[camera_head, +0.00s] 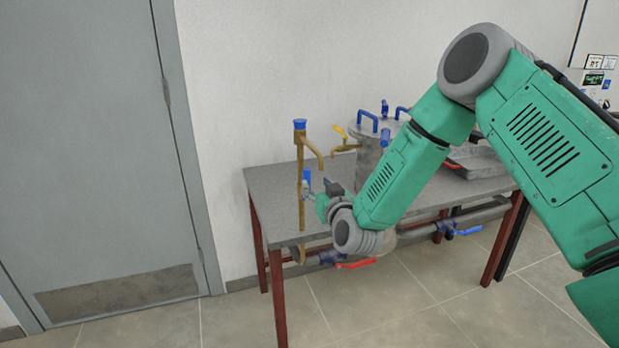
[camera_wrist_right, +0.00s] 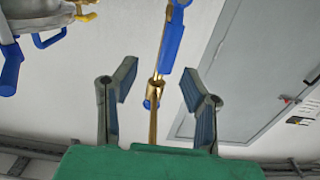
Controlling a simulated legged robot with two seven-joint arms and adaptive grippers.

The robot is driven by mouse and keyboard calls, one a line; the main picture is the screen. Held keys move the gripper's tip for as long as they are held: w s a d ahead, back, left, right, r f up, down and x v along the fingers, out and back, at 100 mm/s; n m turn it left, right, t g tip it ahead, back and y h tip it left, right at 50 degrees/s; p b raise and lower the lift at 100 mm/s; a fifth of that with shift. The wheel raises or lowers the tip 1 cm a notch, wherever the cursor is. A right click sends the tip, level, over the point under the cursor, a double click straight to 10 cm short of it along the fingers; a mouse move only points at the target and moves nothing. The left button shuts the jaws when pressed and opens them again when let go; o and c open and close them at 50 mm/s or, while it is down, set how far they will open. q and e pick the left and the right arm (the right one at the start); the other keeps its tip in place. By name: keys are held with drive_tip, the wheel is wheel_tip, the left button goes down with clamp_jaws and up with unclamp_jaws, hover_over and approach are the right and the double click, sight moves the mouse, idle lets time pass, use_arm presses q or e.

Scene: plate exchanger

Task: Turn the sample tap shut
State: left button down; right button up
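A brass standpipe (camera_head: 300,215) with a blue top rises at the table's left end. It has a downturned spout and a blue lever (camera_head: 307,175) partway up. A second brass tap (camera_head: 343,147) with a yellow handle sits on the grey vessel. I cannot tell for sure which is the sample tap. My right gripper (camera_head: 322,198) is close beside the standpipe, below the blue lever. In the right wrist view, my right gripper (camera_wrist_right: 157,78) is open, with the standpipe's blue lever (camera_wrist_right: 170,60) and brass body (camera_wrist_right: 154,88) showing between its fingers. Contact is not visible. My left gripper is out of view.
The grey table (camera_head: 270,200) stands against the wall. The grey vessel (camera_head: 370,150) with blue handles stands on it, partly behind my right arm. Pipes with a red lever (camera_head: 355,263) and a blue lever (camera_head: 467,231) run below the tabletop. A grey door (camera_head: 90,130) is at left.

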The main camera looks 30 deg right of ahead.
sight(306, 177)
drive_tip(key=w, duration=0.3)
drive_tip(key=w+a, duration=0.1)
drive_tip(key=w, duration=0.1)
drive_tip(key=shift+w+r, duration=0.1)
drive_tip(key=shift+r, duration=0.2)
drive_tip(key=shift+w+d, duration=0.2)
drive_tip(key=shift+w+d+f, duration=0.1)
drive_tip(key=shift+d, duration=0.2)
drive_tip(key=shift+d+f, duration=0.15)
drive_tip(key=shift+d, duration=0.5)
drive_tip(key=shift+c, duration=0.8)
drive_tip(key=c, duration=0.6)
drive_tip(key=shift+w+a, duration=0.15)
drive_tip(key=shift+a, duration=0.45)
clamp_jaws()
